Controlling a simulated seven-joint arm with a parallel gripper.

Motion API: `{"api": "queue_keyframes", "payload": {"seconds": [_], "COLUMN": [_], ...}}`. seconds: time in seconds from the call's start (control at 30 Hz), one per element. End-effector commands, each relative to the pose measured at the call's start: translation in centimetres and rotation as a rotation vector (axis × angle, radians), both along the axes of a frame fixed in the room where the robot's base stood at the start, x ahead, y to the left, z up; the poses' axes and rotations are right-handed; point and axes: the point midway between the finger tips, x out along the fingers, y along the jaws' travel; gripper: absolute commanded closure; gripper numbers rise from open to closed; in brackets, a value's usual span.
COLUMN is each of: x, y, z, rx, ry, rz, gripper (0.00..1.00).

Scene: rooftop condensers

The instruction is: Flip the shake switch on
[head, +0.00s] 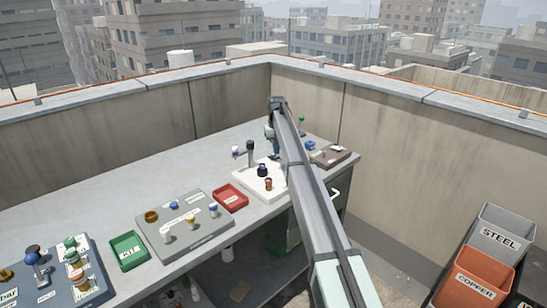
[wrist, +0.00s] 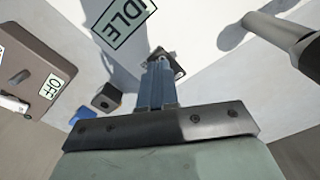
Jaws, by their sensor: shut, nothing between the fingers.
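No label reading "shake" is legible, so I cannot tell which control is the shake switch. A white panel (head: 246,180) on the bench carries a tall black-topped lever (head: 250,149), a dark blue knob (head: 262,170) and a brown knob (head: 268,184). In the wrist view an IDLE label (wrist: 122,18) lies on a white surface. My gripper (wrist: 162,62) is shut and empty, with its tips over that surface beside the label. In the head view my arm hides part of the panel's right side.
A brown box (head: 332,156) stands at the bench's right end; its OFF label (wrist: 52,86) shows in the wrist view. A grey cylinder (wrist: 278,34) is at the right there. A red tray (head: 230,198), green tray (head: 128,251) and grey control boards line the bench. The bench's back strip is clear.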

Motion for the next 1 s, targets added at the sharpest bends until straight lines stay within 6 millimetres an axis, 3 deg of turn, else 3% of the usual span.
{"api": "queue_keyframes", "payload": {"seconds": [1.0], "x": [0.01], "y": [0.00], "z": [-0.80], "rx": [0.000], "ry": [0.000], "rz": [0.000], "gripper": [1.00]}}
